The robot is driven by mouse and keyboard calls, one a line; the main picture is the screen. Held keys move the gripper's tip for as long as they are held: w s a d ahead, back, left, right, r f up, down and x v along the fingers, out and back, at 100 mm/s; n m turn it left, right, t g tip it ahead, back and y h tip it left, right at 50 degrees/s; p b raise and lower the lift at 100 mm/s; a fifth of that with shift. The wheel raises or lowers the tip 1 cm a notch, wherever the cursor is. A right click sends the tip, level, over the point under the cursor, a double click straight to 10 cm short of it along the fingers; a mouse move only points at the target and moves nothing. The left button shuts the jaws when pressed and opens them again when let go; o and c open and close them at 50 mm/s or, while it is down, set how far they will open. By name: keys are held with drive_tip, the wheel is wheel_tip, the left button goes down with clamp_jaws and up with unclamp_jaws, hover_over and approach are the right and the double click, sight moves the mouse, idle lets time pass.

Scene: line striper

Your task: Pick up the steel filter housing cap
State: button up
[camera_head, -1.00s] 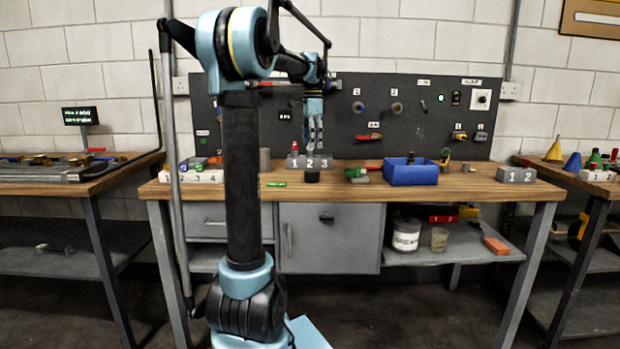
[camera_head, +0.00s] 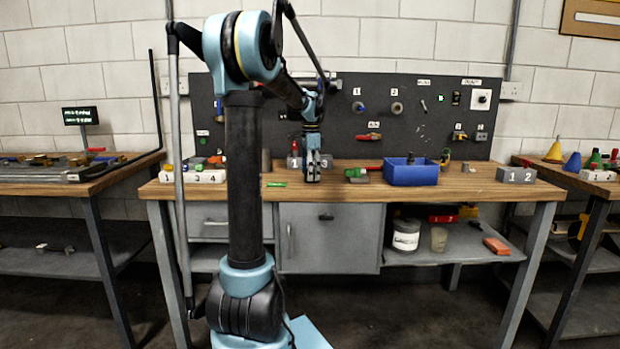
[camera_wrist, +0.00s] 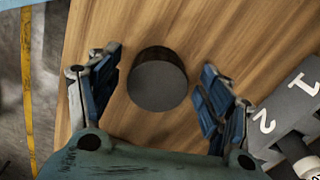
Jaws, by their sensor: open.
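The steel filter housing cap (camera_wrist: 158,82) is a dark grey, short round cylinder on the wooden bench top, seen from above in the wrist view. My gripper (camera_wrist: 160,70) is open, with one finger on each side of the cap and a visible gap to each; I cannot tell its exact height over the bench. In the head view my gripper (camera_head: 313,177) points down at the front middle of the bench and hides the cap.
The bench top (camera_head: 450,186) bears a grey numbered block (camera_wrist: 285,110) close to the right finger. A blue bin (camera_head: 411,173) and a green-and-red item (camera_head: 358,174) stand to the right. A white numbered block (camera_head: 205,177) stands left. A pegboard (camera_head: 440,115) rises behind.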

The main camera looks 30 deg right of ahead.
drive_tip(key=shift+f, duration=0.3)
drive_tip(key=shift+c, duration=0.4)
drive_tip(key=c, duration=1)
drive_tip(key=shift+o, duration=0.2)
